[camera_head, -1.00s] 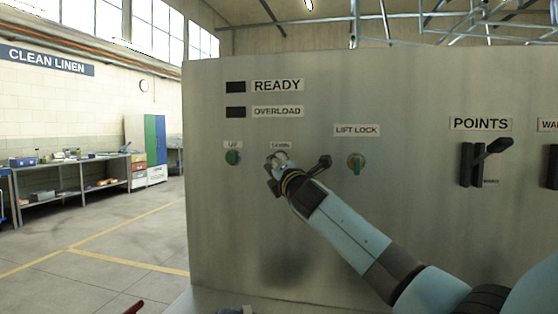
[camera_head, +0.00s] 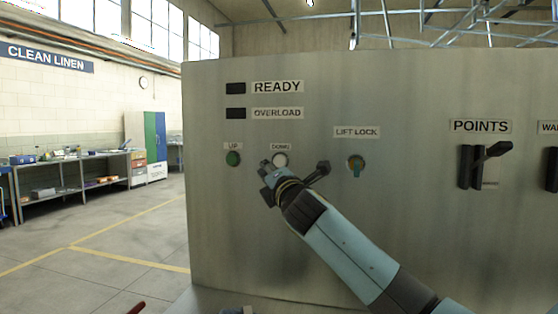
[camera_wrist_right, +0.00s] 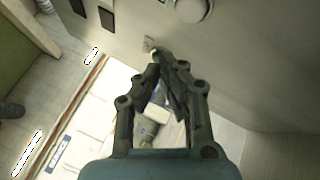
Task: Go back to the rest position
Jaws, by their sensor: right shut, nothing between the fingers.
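My right gripper (camera_head: 266,169) is shut and empty. In the head view it is just below and left of the white DOWN button (camera_head: 280,159), in front of the grey control panel (camera_head: 400,90). In the right wrist view the shut fingers (camera_wrist_right: 160,58) point toward the panel surface, and nothing is held between them. Whether the fingertips touch the panel is hard to tell. My right arm reaches in from the lower right. My left gripper is not in view.
The panel carries a green UP button (camera_head: 233,158), a LIFT LOCK knob (camera_head: 356,163) and a POINTS lever (camera_head: 485,160). Shelving benches (camera_head: 80,175) and a cabinet (camera_head: 155,140) stand far left. The floor (camera_head: 110,250) left of the panel is mostly clear.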

